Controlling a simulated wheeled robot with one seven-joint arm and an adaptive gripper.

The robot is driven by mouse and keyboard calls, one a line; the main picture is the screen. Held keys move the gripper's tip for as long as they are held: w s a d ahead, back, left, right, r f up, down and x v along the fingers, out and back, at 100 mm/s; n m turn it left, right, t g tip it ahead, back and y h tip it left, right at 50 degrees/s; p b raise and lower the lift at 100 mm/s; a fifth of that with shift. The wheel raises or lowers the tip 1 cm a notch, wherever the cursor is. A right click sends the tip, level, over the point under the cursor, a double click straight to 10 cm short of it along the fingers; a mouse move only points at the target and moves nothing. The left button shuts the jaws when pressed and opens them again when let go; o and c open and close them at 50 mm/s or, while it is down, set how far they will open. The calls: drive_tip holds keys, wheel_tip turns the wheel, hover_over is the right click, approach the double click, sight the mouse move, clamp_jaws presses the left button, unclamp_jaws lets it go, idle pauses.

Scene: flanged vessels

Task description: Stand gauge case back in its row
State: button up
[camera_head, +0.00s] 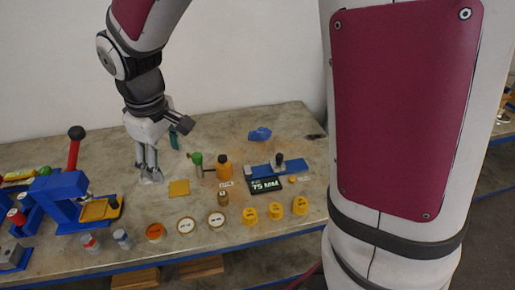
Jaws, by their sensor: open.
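My gripper (149,178) points down over the left-centre of the bench, its fingers apart near the bench top. I see nothing clearly held between them. I cannot tell for sure which thing is the gauge case. Three yellow round cases (275,211) with labels stand in a row at the front right. To their left, two white-topped round pieces (185,226) and an orange-topped one (155,231) continue the line. A small brass-coloured piece (222,198) stands behind the line. A flat yellow square (179,188) lies just right of my gripper.
A black "75 MM" sign (265,185) stands before a blue fixture (275,168). An orange bottle (223,172) and a green-topped piece (196,160) stand right of my gripper. A blue press with a red handle (74,150) fills the left.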

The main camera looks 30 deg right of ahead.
drive_tip(key=s+d+r+m+t, duration=0.1)
drive_tip(key=s+d+r+m, duration=0.3)
drive_tip(key=s, duration=0.6)
drive_tip(key=s+d+r+m+t, duration=0.2)
drive_tip(key=s+d+r, duration=0.4)
drive_tip(key=s, duration=0.3)
drive_tip(key=shift+s+d+r+m, duration=0.25)
drive_tip(key=shift+s+d+m, duration=0.2)
drive_tip(key=shift+m, duration=0.45)
drive_tip(key=shift+w+d, duration=0.1)
drive_tip(key=shift+d, duration=0.05)
